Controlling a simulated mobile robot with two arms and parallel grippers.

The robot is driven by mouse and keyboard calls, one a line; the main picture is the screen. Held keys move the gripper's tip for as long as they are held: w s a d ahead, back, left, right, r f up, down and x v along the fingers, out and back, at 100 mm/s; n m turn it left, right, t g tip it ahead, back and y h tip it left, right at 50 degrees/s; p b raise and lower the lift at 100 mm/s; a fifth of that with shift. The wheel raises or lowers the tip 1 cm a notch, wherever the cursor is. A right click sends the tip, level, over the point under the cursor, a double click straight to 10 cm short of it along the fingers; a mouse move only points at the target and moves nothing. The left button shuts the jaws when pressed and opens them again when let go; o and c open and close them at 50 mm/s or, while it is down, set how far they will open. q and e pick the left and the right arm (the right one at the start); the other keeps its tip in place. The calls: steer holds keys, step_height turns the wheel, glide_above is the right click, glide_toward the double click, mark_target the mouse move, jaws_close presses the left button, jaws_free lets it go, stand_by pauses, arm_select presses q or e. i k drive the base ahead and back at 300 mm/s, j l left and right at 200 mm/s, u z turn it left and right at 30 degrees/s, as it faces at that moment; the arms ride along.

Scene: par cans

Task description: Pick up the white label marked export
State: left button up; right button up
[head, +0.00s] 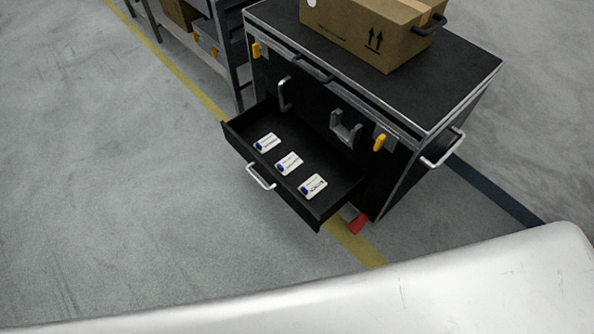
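Three small white labels, each with a blue patch at its left end and dark print, lie in a row in an open black drawer (246,136). The far-left label (267,142), the middle label (290,162) and the near-right label (313,186) lie apart from each other. The print is too small to tell which one reads export. The drawer has a silver handle (261,176) on its front. Neither of my grippers is in view.
The drawer belongs to a black cart (455,75) with a cardboard box (345,25) on top. Yellow latches (379,143) and a grey bracket (345,128) are on its front. A shelf rack (232,50) stands behind left. The floor at left is clear.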

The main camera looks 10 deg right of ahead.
mark_target(291, 161)
steer(key=z, duration=4.9)
steer(key=u, duration=4.65)
steer(key=i+l+z, duration=0.2)
steer(key=i, duration=0.15)
